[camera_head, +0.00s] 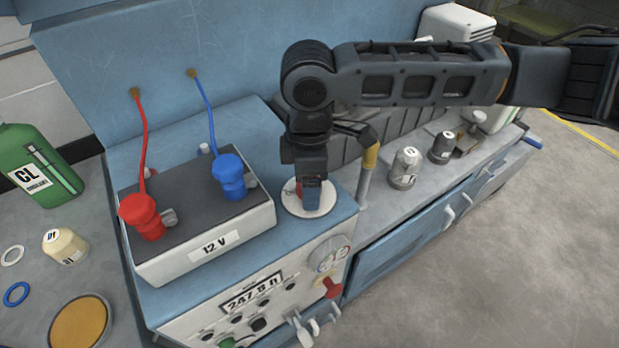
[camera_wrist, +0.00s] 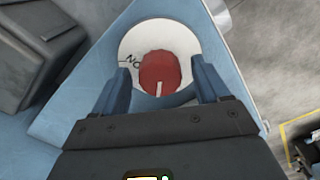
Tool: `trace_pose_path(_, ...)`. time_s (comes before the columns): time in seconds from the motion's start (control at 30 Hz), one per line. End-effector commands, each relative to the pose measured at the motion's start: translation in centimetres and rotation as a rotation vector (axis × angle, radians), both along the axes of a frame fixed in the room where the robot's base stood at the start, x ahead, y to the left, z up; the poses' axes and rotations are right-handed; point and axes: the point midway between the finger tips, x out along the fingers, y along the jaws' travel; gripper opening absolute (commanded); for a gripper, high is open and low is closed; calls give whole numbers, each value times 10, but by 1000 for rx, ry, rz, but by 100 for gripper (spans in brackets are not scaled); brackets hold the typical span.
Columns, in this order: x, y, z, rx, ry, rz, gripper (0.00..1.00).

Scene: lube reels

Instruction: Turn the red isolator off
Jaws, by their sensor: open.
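The red isolator is a round red knob (camera_wrist: 160,72) on a white disc (camera_wrist: 143,33), seen in the wrist view. A white pointer line on the knob runs toward the bottom of the picture, and dark lettering, partly hidden, is on the disc left of the knob. My gripper (camera_wrist: 161,76) is open, with one blue finger on each side of the knob; small gaps seem to show, and I cannot tell whether either finger touches it. In the head view my gripper (camera_head: 310,196) points down over the white disc (camera_head: 293,208) on the blue cabinet top and hides most of the knob.
A 12 V battery (camera_head: 205,245) with a red clamp (camera_head: 141,215) and a blue clamp (camera_head: 231,176) stands left of the isolator. Grey canisters (camera_head: 404,168) stand on the bench further right.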

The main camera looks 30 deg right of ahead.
Motion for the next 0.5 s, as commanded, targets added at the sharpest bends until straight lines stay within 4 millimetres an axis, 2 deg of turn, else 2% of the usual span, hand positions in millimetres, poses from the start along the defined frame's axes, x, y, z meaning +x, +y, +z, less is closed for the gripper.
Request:
trace_pose_path(0.17,0,0,11,0,-1,0,75)
trace_pose_path(0.5,0,0,64,0,-1,0,75)
